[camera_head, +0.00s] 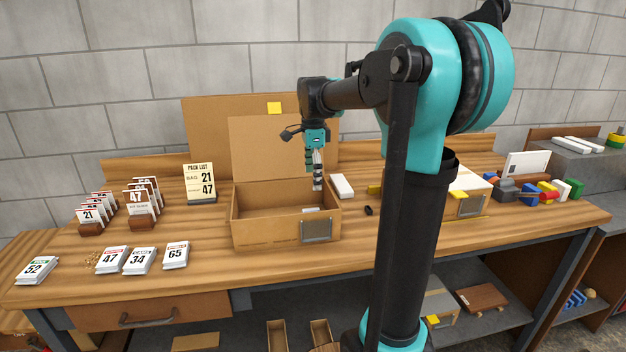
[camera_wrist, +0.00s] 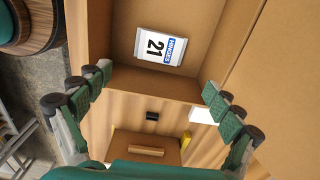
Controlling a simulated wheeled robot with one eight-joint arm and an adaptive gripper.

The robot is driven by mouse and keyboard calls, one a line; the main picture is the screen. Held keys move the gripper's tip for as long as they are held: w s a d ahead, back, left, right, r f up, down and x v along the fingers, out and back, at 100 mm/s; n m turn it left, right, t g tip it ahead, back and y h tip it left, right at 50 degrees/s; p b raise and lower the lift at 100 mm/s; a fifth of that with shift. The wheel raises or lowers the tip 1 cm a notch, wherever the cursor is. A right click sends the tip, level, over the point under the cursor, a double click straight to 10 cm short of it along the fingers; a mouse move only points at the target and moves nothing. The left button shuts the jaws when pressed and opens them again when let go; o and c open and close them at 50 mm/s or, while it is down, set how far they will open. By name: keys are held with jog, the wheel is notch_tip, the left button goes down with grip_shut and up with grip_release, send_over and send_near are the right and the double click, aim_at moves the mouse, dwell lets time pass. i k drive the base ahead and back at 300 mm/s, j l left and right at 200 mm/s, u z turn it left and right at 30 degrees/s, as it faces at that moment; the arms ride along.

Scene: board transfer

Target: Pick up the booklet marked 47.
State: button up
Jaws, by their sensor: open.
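A white booklet marked 47 (camera_head: 110,259) with a red header lies on the table at the front left, beside the booklet marked 34 (camera_head: 138,261). My gripper (camera_head: 317,186) hangs over the open cardboard box (camera_head: 268,236), well to the right of the 47 booklet. In the wrist view my gripper's fingers (camera_wrist: 157,79) are spread wide and hold nothing. A booklet marked 21 (camera_wrist: 160,46) with a blue header lies inside the box; it shows only as a small white patch (camera_head: 311,210) in the head view. The 47 booklet on the table is outside the wrist view.
Booklets marked 65 (camera_head: 176,255) and 52 (camera_head: 37,270) lie nearby. Card holders showing 21 (camera_head: 89,216) and 47 (camera_head: 136,198) stand behind. A pack list sign (camera_head: 200,184) reads 21 and 47. A white block (camera_head: 342,186) lies right of the box.

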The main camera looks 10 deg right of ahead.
aim_at(138, 201)
jog(key=i+j+u, duration=0.15)
jog(key=j+u, duration=0.25)
jog(key=i+j+u, duration=0.45)
jog(key=j+u, duration=0.3)
jog(key=l, duration=0.1)
